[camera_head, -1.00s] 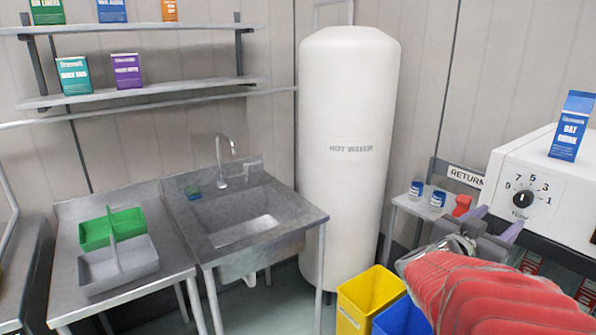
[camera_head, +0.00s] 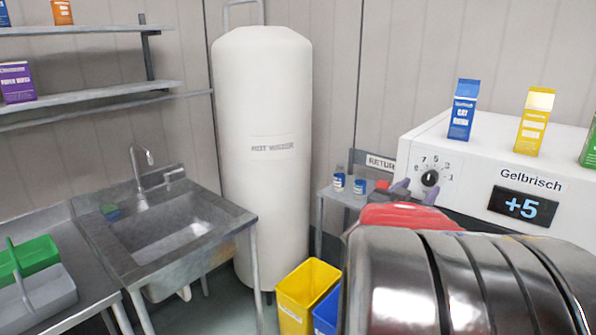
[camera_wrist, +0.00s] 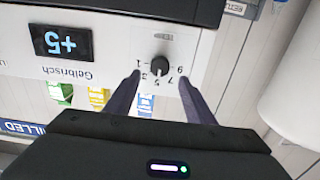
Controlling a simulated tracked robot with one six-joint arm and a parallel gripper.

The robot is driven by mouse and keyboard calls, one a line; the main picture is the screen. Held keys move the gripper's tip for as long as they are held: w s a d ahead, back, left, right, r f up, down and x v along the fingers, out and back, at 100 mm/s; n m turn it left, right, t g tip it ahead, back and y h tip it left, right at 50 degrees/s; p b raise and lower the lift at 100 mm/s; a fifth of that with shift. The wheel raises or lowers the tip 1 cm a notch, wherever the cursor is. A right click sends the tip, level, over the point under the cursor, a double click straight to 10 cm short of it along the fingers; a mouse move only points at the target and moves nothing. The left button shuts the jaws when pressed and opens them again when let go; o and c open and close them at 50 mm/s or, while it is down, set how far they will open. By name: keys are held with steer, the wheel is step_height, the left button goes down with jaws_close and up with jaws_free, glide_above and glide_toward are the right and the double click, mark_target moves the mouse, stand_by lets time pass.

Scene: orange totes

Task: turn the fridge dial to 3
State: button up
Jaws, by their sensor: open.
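The fridge dial (camera_head: 430,178) is a round black knob on the white front panel of the fridge (camera_head: 480,175), with odd numbers around it. In the wrist view the dial (camera_wrist: 160,64) appears upside down, and its pointer seems to face about the 5. The display (camera_head: 523,207) reads +5 beside the word Gelbrisch. My gripper (camera_head: 415,191) is open, its purple fingers in front of and a little below the dial in the head view.
Blue and yellow cartons (camera_head: 462,110) (camera_head: 534,120) stand on the fridge. A small shelf with blue-labelled jars (camera_head: 338,183) is left of it. A white water tank (camera_head: 262,170), a sink (camera_head: 180,230) and yellow and blue bins (camera_head: 308,285) are further left.

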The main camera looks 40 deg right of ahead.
mark_target(429, 181)
steer(key=shift+w+d, duration=0.15)
steer(key=shift+d, duration=0.95)
steer(key=shift+w+d, duration=0.2)
steer(key=shift+d, duration=0.95)
steer(key=shift+w+d, duration=0.15)
steer(key=shift+d, duration=0.95)
steer(key=shift+c, duration=0.2)
steer(key=c, duration=1)
steer(key=shift+o, duration=0.2)
steer(key=shift+m, duration=0.5)
steer(key=m, duration=0.3)
steer(key=shift+s+f+m, duration=0.1)
steer(key=shift+s+m, duration=0.05)
steer(key=shift+m, duration=1.85)
